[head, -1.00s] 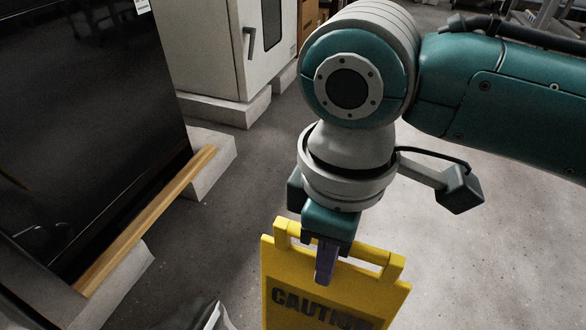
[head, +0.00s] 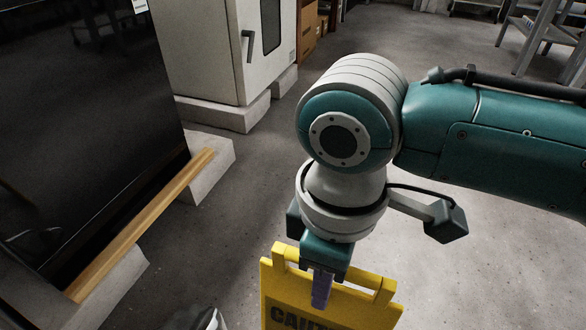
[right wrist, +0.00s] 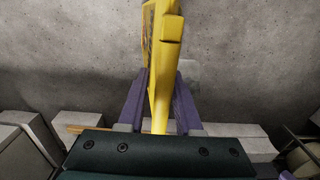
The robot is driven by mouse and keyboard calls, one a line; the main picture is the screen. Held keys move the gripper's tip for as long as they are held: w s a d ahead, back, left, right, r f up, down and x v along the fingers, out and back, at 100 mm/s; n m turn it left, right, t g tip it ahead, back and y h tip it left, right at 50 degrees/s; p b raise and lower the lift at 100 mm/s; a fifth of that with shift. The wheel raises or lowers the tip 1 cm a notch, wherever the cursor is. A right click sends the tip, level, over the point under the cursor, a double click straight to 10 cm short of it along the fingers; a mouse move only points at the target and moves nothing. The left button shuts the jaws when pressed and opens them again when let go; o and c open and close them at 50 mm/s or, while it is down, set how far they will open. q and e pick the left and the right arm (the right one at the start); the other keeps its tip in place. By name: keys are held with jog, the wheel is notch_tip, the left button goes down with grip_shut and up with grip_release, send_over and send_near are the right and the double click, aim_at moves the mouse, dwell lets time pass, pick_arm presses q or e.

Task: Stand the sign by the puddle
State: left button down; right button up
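The yellow caution sign (head: 335,302) is at the bottom middle of the head view, with its lower part cut off by the frame edge. My right gripper (head: 322,290) is shut on the sign's top handle, pointing down. In the right wrist view the sign (right wrist: 165,60) shows edge-on between the purple fingers of the right gripper (right wrist: 163,75). I cannot tell whether the sign's foot touches the floor. No puddle can be made out in these frames. My left gripper is not in view.
A dark panelled cabinet (head: 80,130) stands at left, with a wooden strip (head: 150,220) and pale blocks (head: 212,170) at its base. A white oven-like cabinet (head: 220,60) stands behind. Metal frames (head: 540,40) are at the far right. The grey floor (head: 450,290) is bare right of the sign.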

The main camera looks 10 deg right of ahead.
jog(key=shift+o, duration=1)
notch_tip(320, 180, up, 12)
jog(key=p, duration=0.7)
jog(key=shift+r, duration=0.15)
jog(key=s+a+m+t+y, duration=0.2)
jog(key=s+a+m+y, duration=0.15)
jog(key=s, duration=0.25)
jog(key=s+d+m+h, duration=0.1)
jog(key=s+d+m, duration=0.1)
jog(key=d, duration=0.4)
jog(key=s+d+m+t+h, duration=0.1)
jog(key=s+d+m+h, duration=0.1)
jog(key=d, duration=0.5)
jog(key=shift+s+d+m+t, duration=0.2)
jog(key=shift+s+m+t, duration=0.1)
jog(key=shift+s+m, duration=0.75)
jog(key=shift+s, duration=0.2)
